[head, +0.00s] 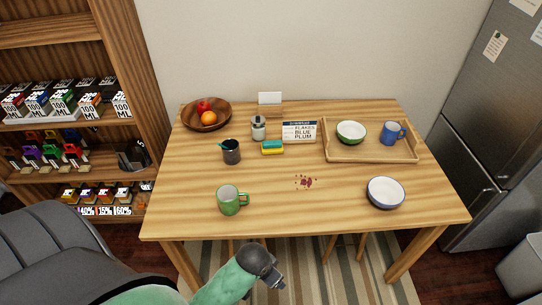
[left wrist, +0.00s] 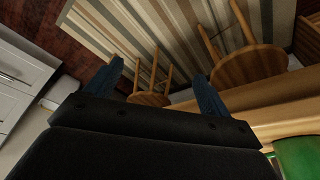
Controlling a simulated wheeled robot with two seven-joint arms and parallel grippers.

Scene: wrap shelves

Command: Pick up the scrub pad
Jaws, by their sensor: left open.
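The scrub pad (head: 272,147), a small block with a yellow layer and a green-blue layer, lies on the wooden table (head: 250,184). It sits near the middle of the tabletop, just left of the white lettered box and below the jar. My left gripper (head: 276,280) is in front of the table's near edge, low in the head view and well away from the pad. In the left wrist view its two blue fingers (left wrist: 160,76) are spread apart with nothing between them. The pad does not show in that view. My right gripper is in neither view.
Around the pad stand a dark cup (head: 231,152), the jar (head: 259,128) and the lettered box (head: 299,132). A green mug (head: 230,201) stands nearer the front edge, a white bowl (head: 386,192) at right. A dark red stain (head: 306,182) marks the table. Stools (left wrist: 243,64) stand below.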

